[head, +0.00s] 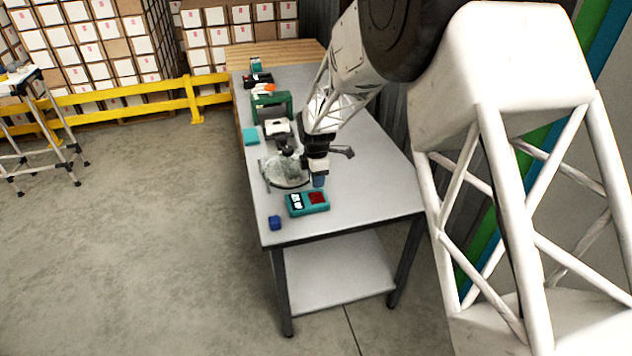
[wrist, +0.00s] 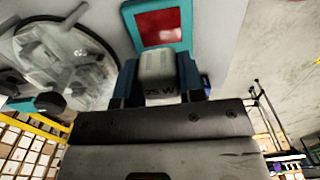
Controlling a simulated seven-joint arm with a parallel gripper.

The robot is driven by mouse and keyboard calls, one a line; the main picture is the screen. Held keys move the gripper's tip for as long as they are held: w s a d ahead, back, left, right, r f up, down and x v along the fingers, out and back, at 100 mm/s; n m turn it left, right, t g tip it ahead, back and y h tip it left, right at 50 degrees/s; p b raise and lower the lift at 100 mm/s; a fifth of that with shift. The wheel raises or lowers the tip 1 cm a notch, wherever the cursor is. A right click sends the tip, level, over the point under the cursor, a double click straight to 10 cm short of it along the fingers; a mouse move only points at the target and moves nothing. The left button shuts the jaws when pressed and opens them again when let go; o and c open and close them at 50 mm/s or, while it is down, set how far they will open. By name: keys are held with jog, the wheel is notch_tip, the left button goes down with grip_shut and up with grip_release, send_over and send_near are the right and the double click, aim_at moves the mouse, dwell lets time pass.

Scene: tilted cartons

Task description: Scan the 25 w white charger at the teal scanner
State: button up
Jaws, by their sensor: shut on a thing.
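My gripper (head: 318,182) is over the front part of the grey table, just above and behind the teal scanner (head: 306,203). In the wrist view its blue fingers are shut on the white charger (wrist: 158,72), whose face reads "25 W". The charger looks grey-white in shadow and is held between the fingertips; in the head view it is mostly hidden by the gripper. The scanner has a dark red window and a black-and-white panel. In the wrist view its teal rim (wrist: 187,25) and red window lie just beyond the charger; I cannot tell if they touch.
A round clear dish (head: 288,184) with clear items stands left of my gripper. A small blue cube (head: 275,223) sits near the front left table edge. A teal block (head: 251,135), a green holder (head: 270,106) and other items stand farther back. The front right tabletop is clear.

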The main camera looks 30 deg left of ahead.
jog(key=shift+r, duration=1.6)
jog(key=shift+a, duration=0.15)
